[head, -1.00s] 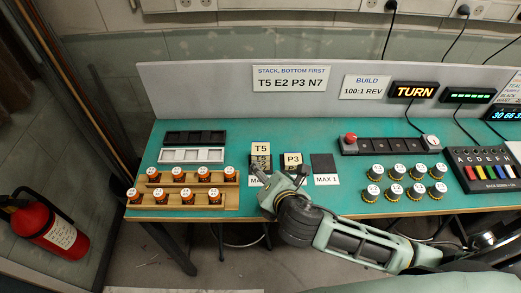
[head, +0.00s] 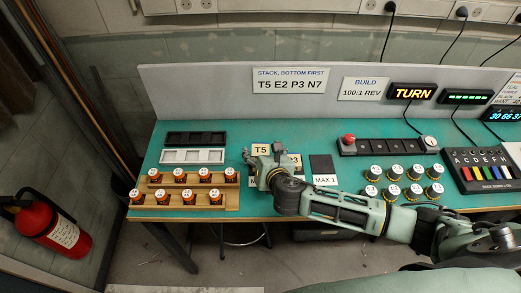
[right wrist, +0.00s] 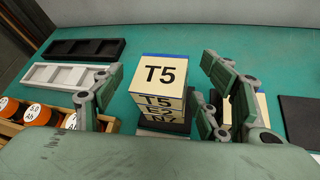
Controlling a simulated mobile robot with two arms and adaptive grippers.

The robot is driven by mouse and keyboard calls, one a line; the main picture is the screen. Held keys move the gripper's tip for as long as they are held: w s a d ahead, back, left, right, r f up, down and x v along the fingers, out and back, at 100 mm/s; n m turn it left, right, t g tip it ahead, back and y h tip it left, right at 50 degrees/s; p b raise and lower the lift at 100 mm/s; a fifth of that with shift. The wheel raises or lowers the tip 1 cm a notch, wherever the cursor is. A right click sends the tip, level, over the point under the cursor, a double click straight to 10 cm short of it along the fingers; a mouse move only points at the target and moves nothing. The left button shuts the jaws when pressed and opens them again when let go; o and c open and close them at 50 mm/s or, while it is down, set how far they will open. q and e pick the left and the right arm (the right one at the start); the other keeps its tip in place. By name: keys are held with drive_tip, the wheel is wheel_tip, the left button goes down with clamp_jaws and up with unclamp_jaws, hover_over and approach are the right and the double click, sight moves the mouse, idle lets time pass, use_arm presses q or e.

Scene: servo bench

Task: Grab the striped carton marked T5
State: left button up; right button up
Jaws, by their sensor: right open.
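The T5 carton (head: 260,149) is cream with a blue stripe along its edge. In the right wrist view it (right wrist: 160,76) is the top of a stack, above lower cartons (right wrist: 160,118) whose fronts seem to read E2 and N7. My right gripper (head: 262,155) is over the stack and hides most of it in the head view. In the wrist view its open fingers are on either side of the T5 carton, with a gap at each side. The P3 carton (head: 296,159) is just right of the gripper, partly hidden. My left gripper is not in view.
A dark pad (head: 322,165) marked MAX 1 lies bare to the right. Yellow-black jars (head: 393,190) stand to the right.

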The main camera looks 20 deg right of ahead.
drive_tip(key=shift+c, duration=0.5)
drive_tip(key=c, duration=1.1)
drive_tip(key=shift+c, duration=0.3)
